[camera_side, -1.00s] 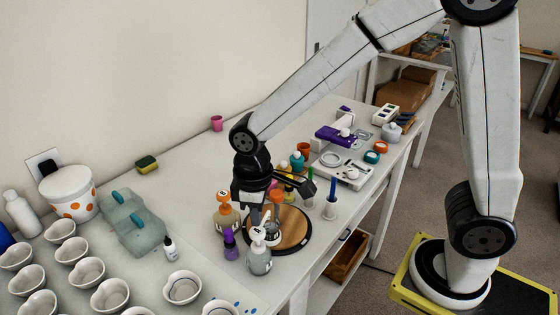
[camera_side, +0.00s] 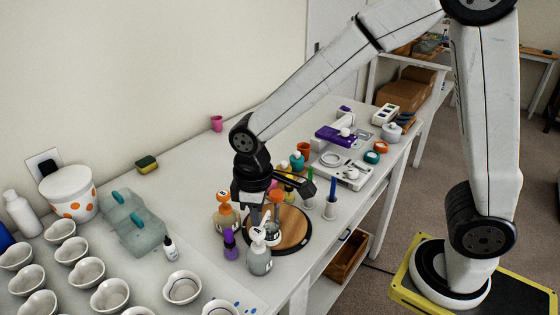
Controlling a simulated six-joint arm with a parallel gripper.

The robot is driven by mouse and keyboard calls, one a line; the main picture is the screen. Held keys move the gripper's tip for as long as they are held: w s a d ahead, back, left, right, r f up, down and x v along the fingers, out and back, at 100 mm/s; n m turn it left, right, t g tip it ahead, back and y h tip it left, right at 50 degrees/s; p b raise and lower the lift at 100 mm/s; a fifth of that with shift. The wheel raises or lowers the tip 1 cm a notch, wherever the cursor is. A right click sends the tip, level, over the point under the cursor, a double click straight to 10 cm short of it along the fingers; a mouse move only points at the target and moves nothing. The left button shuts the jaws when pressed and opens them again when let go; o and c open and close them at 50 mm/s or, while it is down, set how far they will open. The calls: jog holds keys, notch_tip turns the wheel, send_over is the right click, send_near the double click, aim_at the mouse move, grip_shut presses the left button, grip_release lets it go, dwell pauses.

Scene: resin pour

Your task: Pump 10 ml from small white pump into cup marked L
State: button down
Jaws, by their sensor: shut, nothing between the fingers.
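A small pump bottle with a white head (camera_side: 259,260) stands at the front of the round wooden turntable (camera_side: 292,226). My gripper (camera_side: 261,222) points down just above its white pump head, its fingers shut with nothing held. I cannot tell whether the fingertips touch the head. Several white cups stand at the lower left; one cup (camera_side: 182,287) is the nearest to the pump. No L mark is readable on any cup.
Orange-topped pumps (camera_side: 225,211) and a purple bottle (camera_side: 230,244) stand close beside the white pump. A small dropper bottle (camera_side: 170,248) and a translucent teal-handled box (camera_side: 134,220) are further left. A blue marker (camera_side: 331,198) stands upright to the right.

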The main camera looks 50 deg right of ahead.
aim_at(257, 230)
jog(key=shift+f, duration=0.55)
jog(key=shift+f, duration=0.2)
jog(key=shift+f, duration=1)
jog(key=shift+r, duration=1.4)
jog(key=shift+r, duration=3)
